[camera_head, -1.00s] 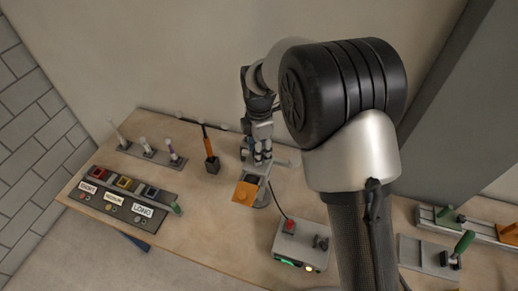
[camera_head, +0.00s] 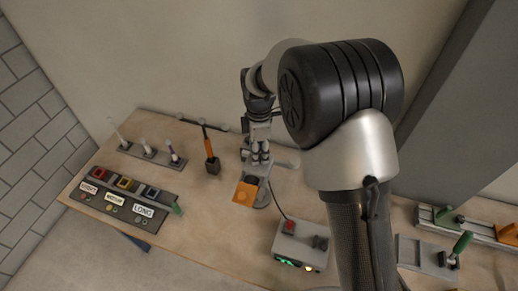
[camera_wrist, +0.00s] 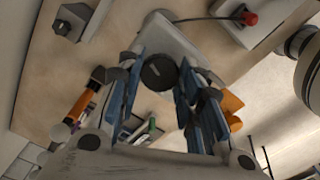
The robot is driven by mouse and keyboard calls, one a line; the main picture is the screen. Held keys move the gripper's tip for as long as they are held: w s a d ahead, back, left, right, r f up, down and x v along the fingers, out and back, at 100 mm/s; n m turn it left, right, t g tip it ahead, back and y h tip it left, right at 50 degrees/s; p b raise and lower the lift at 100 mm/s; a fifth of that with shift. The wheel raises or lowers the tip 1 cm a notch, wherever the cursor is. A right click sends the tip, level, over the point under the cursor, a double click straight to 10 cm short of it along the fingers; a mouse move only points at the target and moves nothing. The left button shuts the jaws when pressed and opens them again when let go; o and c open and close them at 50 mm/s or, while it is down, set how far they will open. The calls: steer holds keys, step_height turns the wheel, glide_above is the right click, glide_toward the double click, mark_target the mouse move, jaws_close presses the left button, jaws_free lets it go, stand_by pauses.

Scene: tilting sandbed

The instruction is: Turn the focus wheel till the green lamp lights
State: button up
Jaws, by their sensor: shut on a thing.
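The focus wheel is a dark ribbed round knob (camera_wrist: 159,72) on a pale grey device, seen in the wrist view. My gripper (camera_wrist: 160,80) has a blue-sided finger on each side of the wheel and is shut on it. A grey control box (camera_head: 290,247) to the right has a red button on top.
A dark panel with labelled squares (camera_head: 122,199) lies at the left of the table. Slim upright tools (camera_head: 150,152) and an orange-handled tool (camera_head: 208,146) stand behind it. Grey fixtures with green handles (camera_head: 462,243) are at the right. A cable runs to the control box.

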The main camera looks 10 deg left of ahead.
steer(key=m+p, duration=0.1)
steer(key=m, duration=0.4)
steer(key=shift+m, duration=0.3)
steer(key=shift+m+p, duration=0.3)
steer(key=shift+m, duration=1.8)
steer(key=o, duration=1.1)
steer(key=shift+c, duration=0.2)
step_height(320, 180, up, 12)
